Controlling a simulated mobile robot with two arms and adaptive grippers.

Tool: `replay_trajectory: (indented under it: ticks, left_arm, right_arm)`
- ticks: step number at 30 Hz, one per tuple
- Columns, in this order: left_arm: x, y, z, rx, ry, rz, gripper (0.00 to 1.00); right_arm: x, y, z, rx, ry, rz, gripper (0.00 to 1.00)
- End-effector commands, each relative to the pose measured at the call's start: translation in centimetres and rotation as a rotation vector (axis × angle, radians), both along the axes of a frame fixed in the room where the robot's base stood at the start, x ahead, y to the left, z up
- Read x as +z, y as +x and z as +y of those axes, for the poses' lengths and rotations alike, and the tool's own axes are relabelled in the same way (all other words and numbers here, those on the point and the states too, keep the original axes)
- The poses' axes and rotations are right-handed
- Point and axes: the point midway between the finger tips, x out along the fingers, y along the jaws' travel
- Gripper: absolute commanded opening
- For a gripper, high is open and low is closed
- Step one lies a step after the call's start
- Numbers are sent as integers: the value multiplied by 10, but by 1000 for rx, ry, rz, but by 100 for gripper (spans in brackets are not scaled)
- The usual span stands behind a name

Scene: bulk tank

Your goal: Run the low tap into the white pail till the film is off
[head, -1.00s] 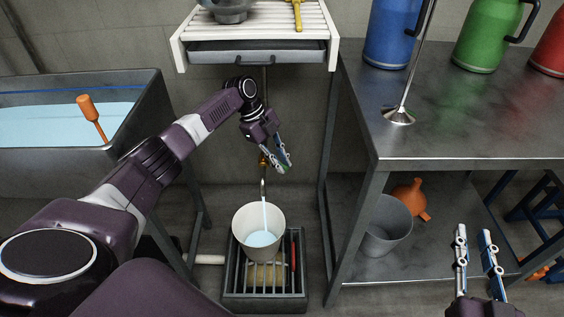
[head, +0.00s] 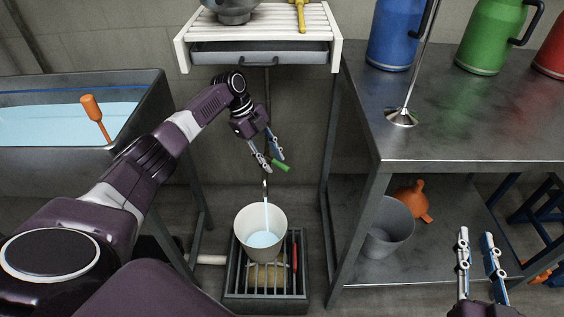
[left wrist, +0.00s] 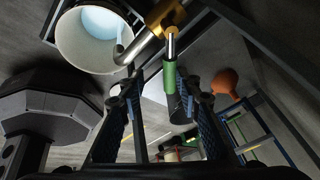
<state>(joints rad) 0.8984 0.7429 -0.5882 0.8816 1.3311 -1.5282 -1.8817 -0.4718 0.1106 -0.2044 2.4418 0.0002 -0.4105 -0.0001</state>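The white pail (head: 248,222) stands upright on a slatted floor grate under the low tap's spout (head: 264,187). A thin stream runs from the spout into pale blue liquid (head: 262,239) in the pail. The tap's green handle (head: 281,165) points right; in the left wrist view the brass tap body (left wrist: 165,16) and green handle (left wrist: 169,79) show clearly. My left gripper (head: 275,162) is at the handle, its fingers apart with gaps on both sides of it. My right gripper (head: 477,234) is open and empty at lower right. I cannot make out a film.
A tank (head: 130,125) of pale blue liquid with an orange-handled tool (head: 92,108) stands left. A metal table (head: 470,130) with coloured jugs is at right; a grey bucket (head: 388,235) and orange funnel (head: 414,200) sit on its lower shelf. A white slatted rack (head: 265,22) hangs above.

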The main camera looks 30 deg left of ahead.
Motion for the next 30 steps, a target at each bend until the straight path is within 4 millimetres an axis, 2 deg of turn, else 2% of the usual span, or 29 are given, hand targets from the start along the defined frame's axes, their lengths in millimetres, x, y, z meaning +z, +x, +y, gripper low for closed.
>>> replay_trajectory:
  ticks: [1,6,12,18,30]
  left_arm:
    - [0,-4,13,5,0,2,32]
    - [0,-14,49,6,0,2,32]
    - [0,-22,77,3,0,1,32]
    - [0,-25,85,0,0,0,32]
    - [0,-25,85,-1,-1,0,32]
  right_arm:
    - [0,0,0,0,0,0,22]
    - [0,0,0,0,0,0,22]
    - [0,0,0,0,0,0,22]
    - [0,0,0,0,0,-1,22]
    - [0,0,0,0,0,-1,22]
